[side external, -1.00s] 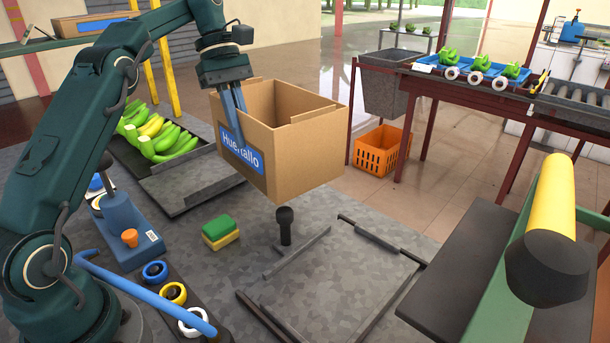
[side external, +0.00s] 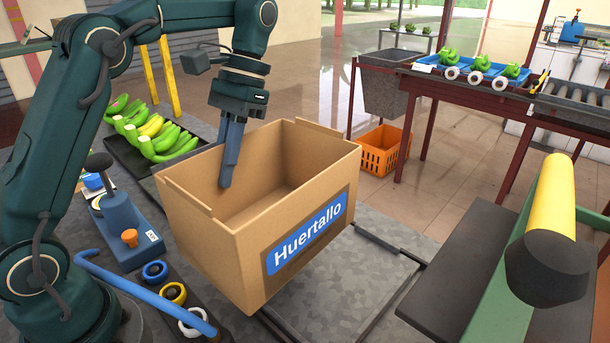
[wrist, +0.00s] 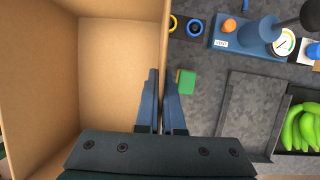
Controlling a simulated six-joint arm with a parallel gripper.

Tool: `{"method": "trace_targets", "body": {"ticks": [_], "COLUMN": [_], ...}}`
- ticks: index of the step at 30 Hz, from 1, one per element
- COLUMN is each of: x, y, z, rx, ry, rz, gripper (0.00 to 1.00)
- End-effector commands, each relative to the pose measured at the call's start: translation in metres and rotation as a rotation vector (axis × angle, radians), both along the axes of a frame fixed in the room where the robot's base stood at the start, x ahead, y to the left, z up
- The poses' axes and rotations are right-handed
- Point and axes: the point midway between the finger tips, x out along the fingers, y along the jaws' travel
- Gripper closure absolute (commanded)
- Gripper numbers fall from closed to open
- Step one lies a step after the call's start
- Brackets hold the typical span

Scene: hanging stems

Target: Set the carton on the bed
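The open cardboard carton (side external: 300,262), with a blue "Huertallo" label, hangs tilted from my gripper (side external: 228,182) over the bed (side external: 350,282). The bed is a grey metal surface edged by dark bars; the carton covers much of it. In the wrist view the two fingertips (wrist: 161,76) straddle the wall of the carton (wrist: 118,75), which looks empty. The carton's lower corner appears above the bed, but the exact gap cannot be told.
Green bananas (side external: 160,136) lie in a tray behind the carton. A blue press-like device (side external: 122,220) and tape rolls (side external: 172,293) stand at left. A green sponge (wrist: 186,82) shows in the wrist view. A yellow roller (side external: 555,200) stands at right; an orange crate (side external: 382,150) behind.

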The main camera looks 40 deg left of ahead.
Motion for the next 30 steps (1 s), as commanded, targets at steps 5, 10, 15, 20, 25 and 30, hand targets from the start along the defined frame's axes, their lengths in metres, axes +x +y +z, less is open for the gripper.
{"method": "trace_targets", "body": {"ticks": [5, 10, 15, 20, 25, 30], "x": [0.002, 0.012, 0.024, 0.039, 0.057, 0.074], "y": [-0.005, -0.012, -0.021, -0.035, -0.055, -0.081], "z": [-0.002, -0.003, -0.004, -0.002, 0.003, 0.013], "rx": [0.001, 0.000, 0.001, 0.003, 0.003, 0.005], "ry": [-0.001, -0.002, -0.003, -0.004, -0.004, -0.006], "rz": [-0.183, -0.375, -0.622, -0.940, -1.331, -1.758], "gripper": [1.00, 1.00, 1.00, 1.00, 1.00, 1.00]}}
